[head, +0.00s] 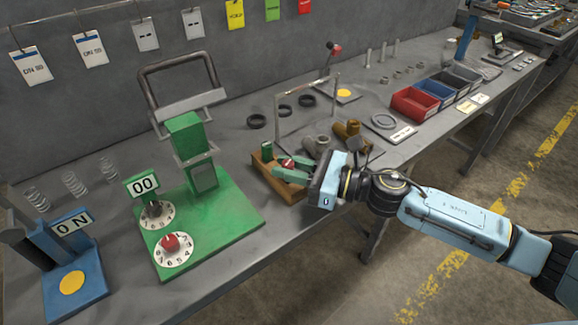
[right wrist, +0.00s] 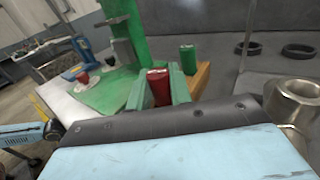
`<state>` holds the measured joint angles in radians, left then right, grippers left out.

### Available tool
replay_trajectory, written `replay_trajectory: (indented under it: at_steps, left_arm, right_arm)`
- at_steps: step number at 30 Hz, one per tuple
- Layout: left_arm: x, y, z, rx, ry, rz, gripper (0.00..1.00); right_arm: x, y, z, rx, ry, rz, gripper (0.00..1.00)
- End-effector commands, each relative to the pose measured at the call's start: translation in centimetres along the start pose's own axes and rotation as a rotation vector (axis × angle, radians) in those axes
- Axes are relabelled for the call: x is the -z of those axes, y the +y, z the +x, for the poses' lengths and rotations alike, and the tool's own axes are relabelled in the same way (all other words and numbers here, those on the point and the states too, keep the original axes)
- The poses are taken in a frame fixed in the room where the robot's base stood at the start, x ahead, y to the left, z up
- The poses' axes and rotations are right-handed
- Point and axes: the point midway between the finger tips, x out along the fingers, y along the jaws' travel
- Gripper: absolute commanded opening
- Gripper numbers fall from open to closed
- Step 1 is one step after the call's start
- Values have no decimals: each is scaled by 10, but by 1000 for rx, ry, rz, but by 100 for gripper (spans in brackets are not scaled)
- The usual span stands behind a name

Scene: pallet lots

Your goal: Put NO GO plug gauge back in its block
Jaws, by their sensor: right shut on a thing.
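The NO GO plug gauge, with a red end (head: 288,163), is between the green fingers of my right gripper (head: 291,170). Its red end also shows in the right wrist view (right wrist: 157,88), gripped by the fingers on both sides. The wooden block (head: 284,190) lies right at the gripper, partly hidden by the fingers; a corner of it shows in the right wrist view (right wrist: 202,77). A green-ended gauge (head: 266,150) stands upright in the block's far end. The red gauge's lower end is hidden, so I cannot tell whether it is in the block or above it. My left gripper is not in view.
A green stand (head: 228,222) with dials is left of the block. Metal fittings (head: 316,146) and a brass piece (head: 347,129) sit close behind the gripper. Black rings (head: 257,121) lie behind the block. A red bin (head: 413,102) is farther right. The bench's front edge is near.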

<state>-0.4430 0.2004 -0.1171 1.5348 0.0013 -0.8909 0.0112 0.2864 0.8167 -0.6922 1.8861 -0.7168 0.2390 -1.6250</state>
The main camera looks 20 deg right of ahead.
Motion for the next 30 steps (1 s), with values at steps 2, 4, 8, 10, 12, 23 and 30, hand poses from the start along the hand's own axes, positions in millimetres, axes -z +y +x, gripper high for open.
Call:
replay_trajectory:
  at_steps: [2, 4, 8, 10, 12, 23, 30]
  left_arm:
    - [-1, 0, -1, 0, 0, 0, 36]
    - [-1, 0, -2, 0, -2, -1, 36]
    - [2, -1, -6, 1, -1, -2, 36]
    - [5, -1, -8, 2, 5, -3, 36]
    - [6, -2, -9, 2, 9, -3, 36]
    - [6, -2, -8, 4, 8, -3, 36]
    - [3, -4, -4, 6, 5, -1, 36]
  right_arm:
    - [1, 0, 0, 0, -1, 0, 0]
    - [2, 0, 0, 0, -1, 0, 0]
    - [3, 0, 0, 0, -1, 0, 0]
    - [3, 0, 0, 0, -1, 0, 0]
    - [3, 0, 0, 0, 0, 0, 22]
    - [3, 0, 0, 0, 0, 0, 43]
    - [-1, 0, 0, 0, 0, 0, 43]
